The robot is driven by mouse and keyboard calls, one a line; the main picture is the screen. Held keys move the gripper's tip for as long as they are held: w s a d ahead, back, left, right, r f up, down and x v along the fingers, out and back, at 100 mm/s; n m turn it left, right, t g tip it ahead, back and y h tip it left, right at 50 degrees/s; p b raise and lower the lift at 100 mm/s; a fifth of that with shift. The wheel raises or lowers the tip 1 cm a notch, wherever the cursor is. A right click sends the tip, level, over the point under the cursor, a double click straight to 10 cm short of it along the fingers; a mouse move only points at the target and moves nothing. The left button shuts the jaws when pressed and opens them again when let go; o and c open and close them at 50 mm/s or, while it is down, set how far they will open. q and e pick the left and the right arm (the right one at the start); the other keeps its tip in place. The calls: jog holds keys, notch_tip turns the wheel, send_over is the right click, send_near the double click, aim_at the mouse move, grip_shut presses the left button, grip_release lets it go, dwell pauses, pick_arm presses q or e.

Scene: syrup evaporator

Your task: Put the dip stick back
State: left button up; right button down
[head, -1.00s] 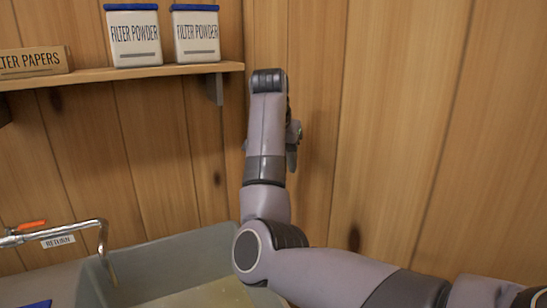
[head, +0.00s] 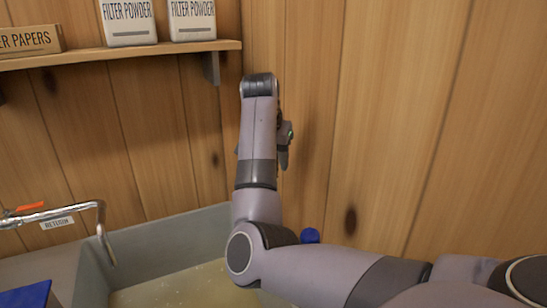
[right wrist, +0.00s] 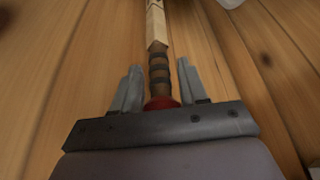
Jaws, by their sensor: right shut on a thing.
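The dip stick (right wrist: 156,28) shows in the right wrist view as a pale wooden shaft with a dark banded grip and a red end. My right gripper (right wrist: 158,68) is shut on the banded grip, one finger on each side, and the shaft points away from the wrist. In the head view my right arm is raised against the wooden wall, and its own links hide most of the gripper (head: 284,156). The dip stick cannot be made out there. My left gripper is not in view.
A grey tank (head: 160,238) with yellowish liquid (head: 185,285) lies below the arm. A return pipe (head: 70,212) with a red handle hangs over its left side. A shelf (head: 120,50) holds filter powder containers (head: 192,18) and a filter papers box (head: 28,40). A blue object (head: 310,235) shows behind the arm.

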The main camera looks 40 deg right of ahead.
notch_tip(320, 180, down, 9)
jog(key=b, duration=0.2)
dwell(0.7)
jog(key=shift+f+b, duration=0.1)
jog(key=shift+b, duration=0.2)
notch_tip(320, 180, down, 6)
jog(key=shift+r+b, duration=0.25)
jog(key=shift+b, duration=0.35)
dwell(0.3)
grip_release()
